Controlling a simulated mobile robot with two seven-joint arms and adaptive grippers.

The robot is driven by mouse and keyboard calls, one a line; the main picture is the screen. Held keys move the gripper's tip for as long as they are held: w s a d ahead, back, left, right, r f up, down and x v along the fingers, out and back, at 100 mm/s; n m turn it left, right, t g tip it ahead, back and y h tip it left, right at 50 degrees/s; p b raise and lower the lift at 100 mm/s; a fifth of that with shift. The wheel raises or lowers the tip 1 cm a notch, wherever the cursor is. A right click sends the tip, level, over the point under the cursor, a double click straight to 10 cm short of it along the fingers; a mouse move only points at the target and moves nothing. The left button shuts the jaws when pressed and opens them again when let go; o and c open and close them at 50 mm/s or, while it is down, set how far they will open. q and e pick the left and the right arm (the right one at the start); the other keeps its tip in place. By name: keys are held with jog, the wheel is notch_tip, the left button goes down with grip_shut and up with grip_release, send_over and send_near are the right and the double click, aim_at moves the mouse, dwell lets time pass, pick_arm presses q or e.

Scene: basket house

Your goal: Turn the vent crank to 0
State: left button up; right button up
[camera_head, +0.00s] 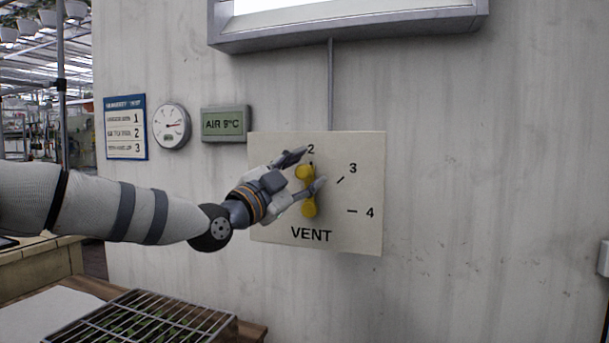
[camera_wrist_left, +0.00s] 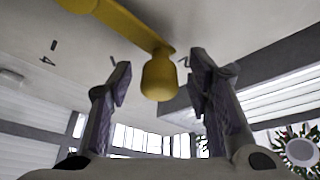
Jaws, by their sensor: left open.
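The yellow vent crank (camera_head: 309,208) is mounted on a pale square panel (camera_head: 365,236) labelled VENT. Its arm points up, close to the 2 mark, with the knob at the upper end. Marks 2, 3 and 4 are visible; the left part of the dial is hidden behind my gripper. My left gripper (camera_head: 309,170) is open, with its fingers on either side of the knob. In the left wrist view the knob (camera_wrist_left: 158,80) hangs between the two spread fingers, with gaps on both sides. My right gripper is not in view.
A sign (camera_head: 125,128), a round gauge (camera_head: 171,126) and a display reading AIR 9°C (camera_head: 226,124) hang on the wall left of the panel. A wire rack (camera_head: 140,318) lies on the table below.

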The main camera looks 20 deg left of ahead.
pick_arm(q)
grip_shut()
jog(key=shift+a, duration=0.1)
jog(key=a+n, duration=0.1)
jog(key=n, duration=0.1)
jog(key=a+n+t+y, duration=0.1)
jog(key=n, duration=0.1)
jog(key=a+n+t+y, duration=0.1)
jog(key=n, duration=0.1)
jog(key=shift+f, duration=0.3)
jog(key=a+f+n+y, duration=0.2)
jog(key=f+n+y, duration=0.2)
jog(key=n, duration=0.6)
jog(key=a+f+n+g+y+p, duration=0.1)
jog(key=a+f+n+y, duration=0.2)
jog(key=n+y, duration=0.4)
jog(key=shift+w+f+n, duration=0.15)
jog(key=shift+f+n, duration=0.3)
jog(key=shift+n, duration=1.25)
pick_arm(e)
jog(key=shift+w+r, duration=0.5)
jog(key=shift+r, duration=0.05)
pick_arm(q)
grip_release()
